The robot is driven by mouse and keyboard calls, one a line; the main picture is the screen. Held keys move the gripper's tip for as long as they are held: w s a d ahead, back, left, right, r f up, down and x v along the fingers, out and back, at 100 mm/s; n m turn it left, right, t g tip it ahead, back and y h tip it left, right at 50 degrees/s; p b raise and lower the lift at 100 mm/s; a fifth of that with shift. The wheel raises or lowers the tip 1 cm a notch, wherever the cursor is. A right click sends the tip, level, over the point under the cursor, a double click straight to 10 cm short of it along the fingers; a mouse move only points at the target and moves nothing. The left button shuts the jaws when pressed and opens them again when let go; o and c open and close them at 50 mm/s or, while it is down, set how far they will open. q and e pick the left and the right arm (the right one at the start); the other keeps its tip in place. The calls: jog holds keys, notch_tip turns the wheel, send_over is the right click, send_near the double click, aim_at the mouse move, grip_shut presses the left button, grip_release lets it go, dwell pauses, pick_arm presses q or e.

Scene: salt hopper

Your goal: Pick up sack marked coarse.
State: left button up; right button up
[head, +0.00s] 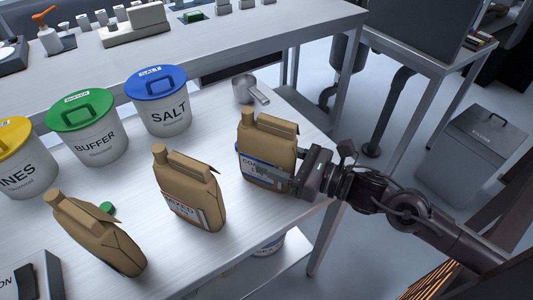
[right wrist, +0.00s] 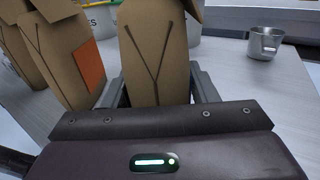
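The sack marked coarse (head: 267,143) is a tan sack with a blue-edged label reading "COA…", the rest hidden by my gripper. It stands roughly upright near the bench's right edge. My right gripper (head: 272,176) reaches it from the right, with a finger across its label. In the right wrist view the sack (right wrist: 157,50) fills the space between the fingers, one on each side. I cannot tell whether the fingers press on it or stand just clear. My left gripper is not in view.
A tan sack with a red-edged label (head: 188,190) and another tan sack (head: 98,232) stand to the left. Behind are the salt bucket (head: 166,112), buffer bucket (head: 92,140) and a yellow-lidded bucket (head: 22,165). A metal scoop (head: 245,89) lies behind the coarse sack.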

grip_shut()
jog(key=shift+w+r, duration=0.1)
jog(key=shift+r, duration=0.15)
jog(key=shift+r, duration=0.1)
